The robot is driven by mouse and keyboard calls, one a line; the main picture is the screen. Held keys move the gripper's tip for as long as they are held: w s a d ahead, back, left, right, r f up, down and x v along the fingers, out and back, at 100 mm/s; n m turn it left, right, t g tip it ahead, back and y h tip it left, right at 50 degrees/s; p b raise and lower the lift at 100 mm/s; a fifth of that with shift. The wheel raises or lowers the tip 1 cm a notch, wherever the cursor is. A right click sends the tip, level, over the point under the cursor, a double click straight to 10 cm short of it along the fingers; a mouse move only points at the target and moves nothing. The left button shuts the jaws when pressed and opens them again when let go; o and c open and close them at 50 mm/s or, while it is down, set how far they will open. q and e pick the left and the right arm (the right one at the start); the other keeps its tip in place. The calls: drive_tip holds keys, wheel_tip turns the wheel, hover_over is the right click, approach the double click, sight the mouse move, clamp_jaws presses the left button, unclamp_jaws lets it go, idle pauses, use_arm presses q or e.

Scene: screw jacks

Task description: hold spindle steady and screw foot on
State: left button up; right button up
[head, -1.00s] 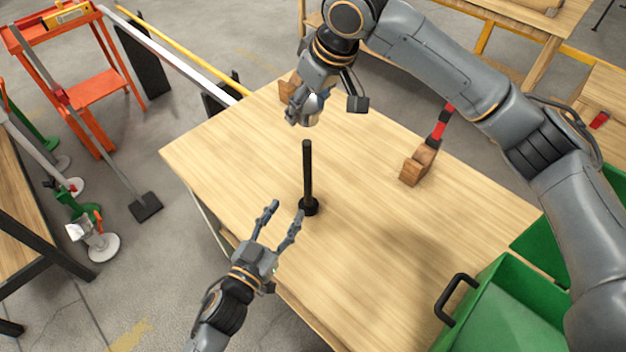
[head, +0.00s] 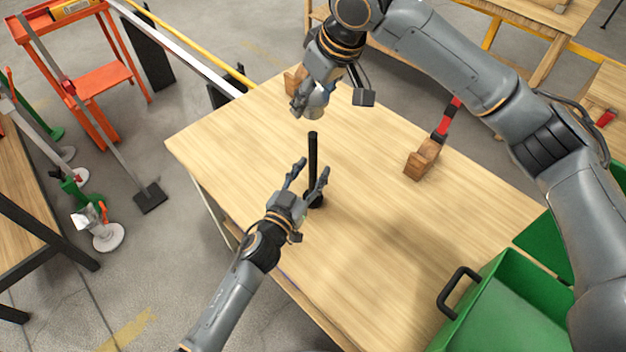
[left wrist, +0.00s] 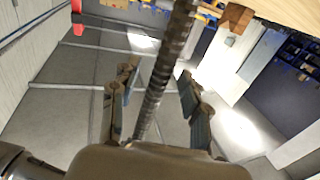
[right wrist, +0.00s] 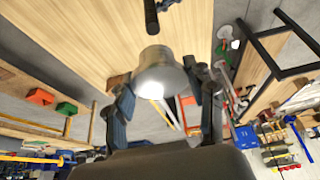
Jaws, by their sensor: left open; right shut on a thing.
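The black spindle (head: 312,152) stands upright on the wooden table (head: 365,215), its base resting on the tabletop. My left gripper (head: 308,172) is open, with its fingers either side of the spindle's lower part. In the left wrist view the threaded spindle (left wrist: 168,70) runs between the open fingers; I cannot tell whether they touch it. My right gripper (head: 311,103) is shut on the silver metal foot (head: 317,98), above the spindle's top and apart from it. The foot (right wrist: 160,72) fills the space between the fingers in the right wrist view.
A wooden block (head: 422,160) with a red and black piece stands right of the spindle. Another wooden block (head: 294,80) is at the table's far edge. A green bin (head: 500,310) with a black handle is at the lower right. The middle of the table is clear.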

sight(311, 133)
use_arm(q)
drive_tip(key=shift+w+d, duration=0.25)
drive_tip(key=shift+w, duration=0.2)
clamp_jaws()
use_arm(e)
drive_tip(key=shift+f, duration=2.4)
drive_tip(key=shift+f, duration=0.1)
drive_tip(key=shift+f, duration=0.8)
drive_tip(key=shift+f, duration=0.6)
